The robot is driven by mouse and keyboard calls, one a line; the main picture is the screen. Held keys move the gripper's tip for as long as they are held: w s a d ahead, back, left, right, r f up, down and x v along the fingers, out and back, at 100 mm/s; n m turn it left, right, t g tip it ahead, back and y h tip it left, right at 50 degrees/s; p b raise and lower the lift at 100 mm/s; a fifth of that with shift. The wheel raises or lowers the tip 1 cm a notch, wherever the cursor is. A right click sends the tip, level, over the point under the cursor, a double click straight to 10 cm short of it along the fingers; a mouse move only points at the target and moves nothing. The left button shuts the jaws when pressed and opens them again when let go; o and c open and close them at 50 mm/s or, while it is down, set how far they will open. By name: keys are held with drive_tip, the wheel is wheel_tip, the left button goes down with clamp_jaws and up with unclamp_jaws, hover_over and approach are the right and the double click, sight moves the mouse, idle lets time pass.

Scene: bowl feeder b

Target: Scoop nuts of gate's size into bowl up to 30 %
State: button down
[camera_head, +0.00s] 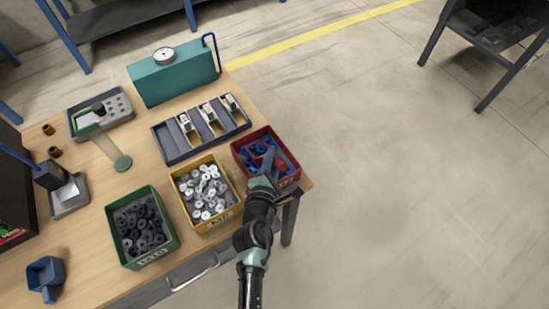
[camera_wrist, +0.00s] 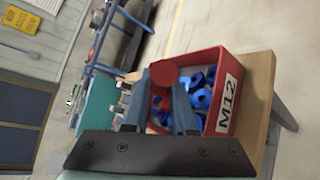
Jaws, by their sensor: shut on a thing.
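The red bin (camera_head: 292,180) at the table's right corner holds large blue nuts (camera_head: 283,165). In the wrist view the bin (camera_wrist: 248,70) bears an M12 label (camera_wrist: 227,103), and blue nuts (camera_wrist: 203,90) show in it. My gripper (camera_head: 264,178) is over this bin's near side. A yellow bin (camera_head: 232,213) holds pale nuts, and a green bin (camera_head: 168,245) holds dark nuts. I cannot make out the bowl or the gate for certain.
A blue scoop (camera_head: 45,274) lies at the table's lower left. A grey-based device (camera_head: 68,200) is at left. Floor right of the table is clear.

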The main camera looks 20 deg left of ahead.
drive_tip(key=shift+w+f, duration=0.15)
drive_tip(key=shift+f, duration=0.2)
wheel_tip(320, 180, up, 6)
drive_tip(key=p, duration=0.5)
drive_tip(key=shift+f, duration=0.1)
drive_tip(key=shift+m+t+y, duration=0.3)
drive_tip(key=shift+m+t, duration=0.1)
drive_tip(key=shift+t, duration=0.2)
drive_tip(key=shift+s+d+r, duration=0.15)
drive_tip(key=shift+d+r, duration=0.05)
drive_tip(key=shift+r, duration=0.9)
drive_tip(key=shift+s+d+r, duration=0.15)
drive_tip(key=shift+r, duration=0.95)
